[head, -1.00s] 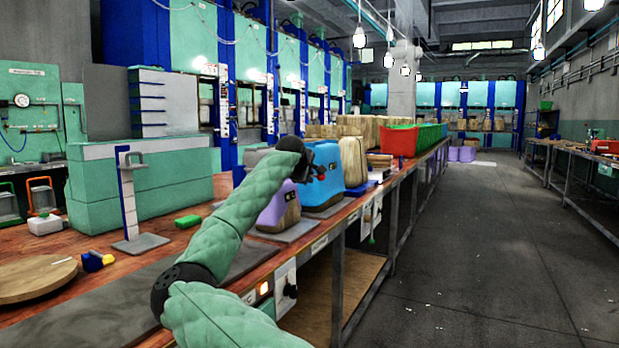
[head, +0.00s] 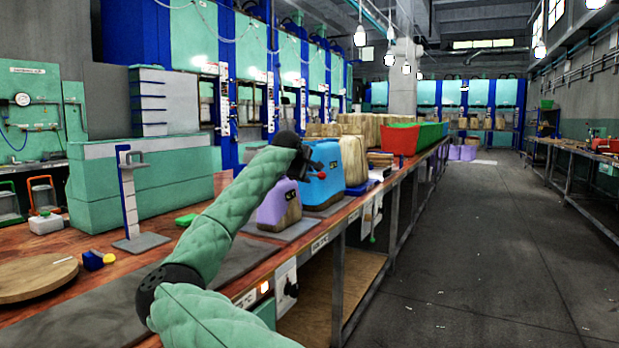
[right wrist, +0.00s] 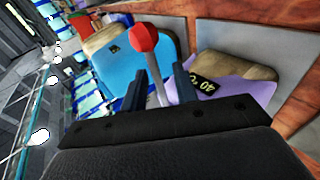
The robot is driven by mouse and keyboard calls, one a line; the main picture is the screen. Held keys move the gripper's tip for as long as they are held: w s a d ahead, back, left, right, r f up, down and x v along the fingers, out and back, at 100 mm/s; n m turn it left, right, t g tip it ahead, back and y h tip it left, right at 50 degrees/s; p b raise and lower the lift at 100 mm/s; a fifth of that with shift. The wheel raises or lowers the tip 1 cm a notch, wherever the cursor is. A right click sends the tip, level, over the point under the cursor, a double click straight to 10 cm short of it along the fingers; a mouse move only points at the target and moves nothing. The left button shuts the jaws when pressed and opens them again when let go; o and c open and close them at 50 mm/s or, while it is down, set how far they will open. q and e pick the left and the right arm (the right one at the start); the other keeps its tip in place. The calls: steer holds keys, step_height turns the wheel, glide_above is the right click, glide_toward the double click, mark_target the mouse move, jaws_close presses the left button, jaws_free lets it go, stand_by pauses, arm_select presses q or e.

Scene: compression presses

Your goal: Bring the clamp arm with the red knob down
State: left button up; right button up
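The red knob (right wrist: 144,37) tops a thin metal rod, the clamp arm (right wrist: 157,88), in the right wrist view. The rod rises at a slight tilt between the two dark fingers of my right gripper (right wrist: 159,86). The fingers stand apart, with visible gaps to the rod; the knob lies beyond their tips. In the head view the knob (head: 321,175) is a small red spot beside my right gripper (head: 312,167), in front of the blue block. The clamp's base is hidden. My left gripper is not in view.
A blue block (head: 326,185) and a purple block (head: 275,207), each with a brown part, stand on the bench close to my right gripper. Red and green bins (head: 400,140) stand farther along. The aisle (head: 470,230) at the right is clear.

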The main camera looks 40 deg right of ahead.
steer(key=shift+v, duration=2.2)
steer(key=shift+f, duration=0.15)
